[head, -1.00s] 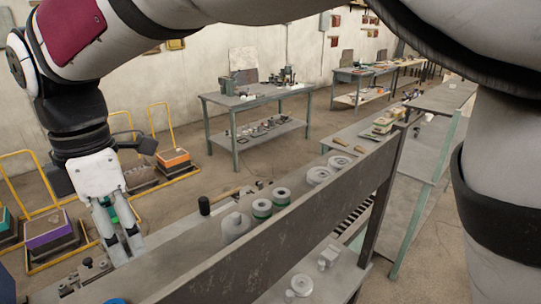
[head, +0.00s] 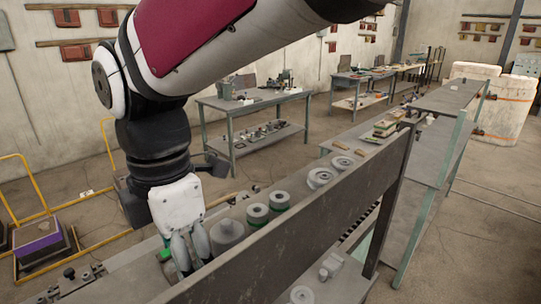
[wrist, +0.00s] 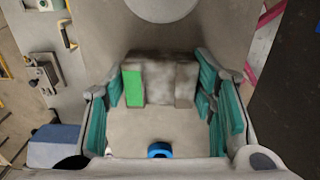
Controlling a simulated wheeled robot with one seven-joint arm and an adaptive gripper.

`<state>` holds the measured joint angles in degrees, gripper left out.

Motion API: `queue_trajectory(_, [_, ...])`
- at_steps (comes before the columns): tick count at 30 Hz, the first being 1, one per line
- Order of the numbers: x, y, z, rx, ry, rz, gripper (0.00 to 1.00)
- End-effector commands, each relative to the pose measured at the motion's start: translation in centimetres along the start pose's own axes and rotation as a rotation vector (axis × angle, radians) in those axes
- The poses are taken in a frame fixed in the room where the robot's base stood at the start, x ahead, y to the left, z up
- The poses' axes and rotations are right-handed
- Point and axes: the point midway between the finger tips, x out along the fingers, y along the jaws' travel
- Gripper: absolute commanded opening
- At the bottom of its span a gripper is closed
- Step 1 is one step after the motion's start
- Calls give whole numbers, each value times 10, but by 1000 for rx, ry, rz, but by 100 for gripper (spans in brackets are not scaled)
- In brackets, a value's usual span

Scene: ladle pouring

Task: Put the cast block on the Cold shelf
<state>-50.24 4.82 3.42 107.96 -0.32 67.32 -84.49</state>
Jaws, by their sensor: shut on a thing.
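The cast block (wrist: 158,78) is a grey, worn block with a bright green patch on its left side, seen in the wrist view. My gripper (wrist: 162,90) has its teal-padded fingers on either side of the block and is shut on it. In the head view my gripper (head: 190,258) points down over the long grey bench, left of a grey rounded can. Only a bit of the block's green (head: 165,254) shows there beside the fingers. I cannot tell whether the block touches the bench. No label marking the Cold shelf is readable.
The grey can (head: 227,233) and several banded round pieces (head: 257,214) stand right of my gripper. A dark upright board (head: 320,225) runs along the bench's near side. A blue ring (wrist: 159,150) shows below the block in the wrist view. A worktable (head: 255,98) stands behind.

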Motion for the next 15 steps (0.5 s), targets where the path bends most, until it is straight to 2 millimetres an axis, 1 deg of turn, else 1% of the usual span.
queue_trajectory(5, [-2, 0, -1, 0, 0, 2, 15])
queue_trajectory(9, [2, 0, 0, 0, 0, 2, 15])
queue_trajectory(10, [1, 0, -1, 0, 0, 2, 58])
queue_trajectory(12, [1, 0, -1, 0, 0, 2, 71])
queue_trajectory(15, [1, 0, -1, 0, 0, 2, 71])
